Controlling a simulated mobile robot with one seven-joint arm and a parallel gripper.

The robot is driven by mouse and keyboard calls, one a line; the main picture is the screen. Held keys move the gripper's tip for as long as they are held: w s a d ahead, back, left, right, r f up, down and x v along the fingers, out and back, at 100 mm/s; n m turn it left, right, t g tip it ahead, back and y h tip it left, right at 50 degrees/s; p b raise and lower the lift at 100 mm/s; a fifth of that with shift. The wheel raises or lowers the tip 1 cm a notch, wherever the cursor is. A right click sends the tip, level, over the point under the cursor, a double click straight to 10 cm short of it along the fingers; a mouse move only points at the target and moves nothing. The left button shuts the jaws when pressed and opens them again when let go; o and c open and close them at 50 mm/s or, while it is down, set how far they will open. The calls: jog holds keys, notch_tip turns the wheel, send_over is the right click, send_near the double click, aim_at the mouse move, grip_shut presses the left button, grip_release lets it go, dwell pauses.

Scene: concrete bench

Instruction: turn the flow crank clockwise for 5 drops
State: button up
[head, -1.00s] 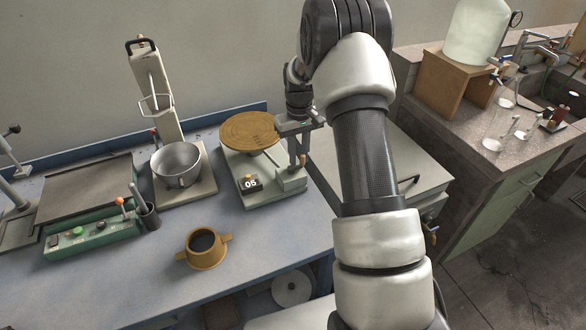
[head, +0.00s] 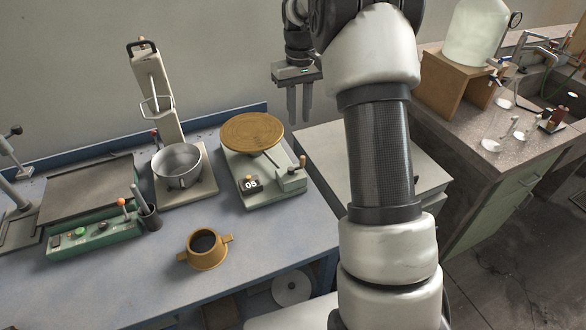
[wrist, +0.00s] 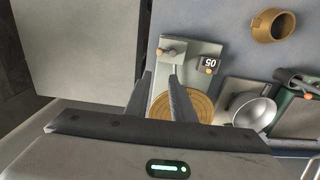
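The flow table is a pale grey-green base (head: 262,196) with a round brass top (head: 252,132). Its small counter (head: 250,184) reads 05. The crank (head: 299,166), with a brown handle, sits at the base's right front corner. My gripper (head: 299,118) is above and to the right of the brass top, fingers pointing down, apart and empty. In the wrist view, the gripper fingers (wrist: 163,82) are apart with the flow table beyond them. The crank (wrist: 170,52) shows past the fingertips and nothing touches it. A brass cone mould (head: 205,249) stands on the bench, front left.
A mixer with a steel bowl (head: 178,166) stands left of the flow table. A green control box (head: 95,232) is farther left. A grey cabinet (head: 330,175) is to the right. The bench front (head: 270,235) is clear right of the mould.

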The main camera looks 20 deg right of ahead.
notch_tip(320, 180, up, 9)
jog(key=p, duration=0.6)
jog(key=shift+r, duration=0.1)
dwell(0.4)
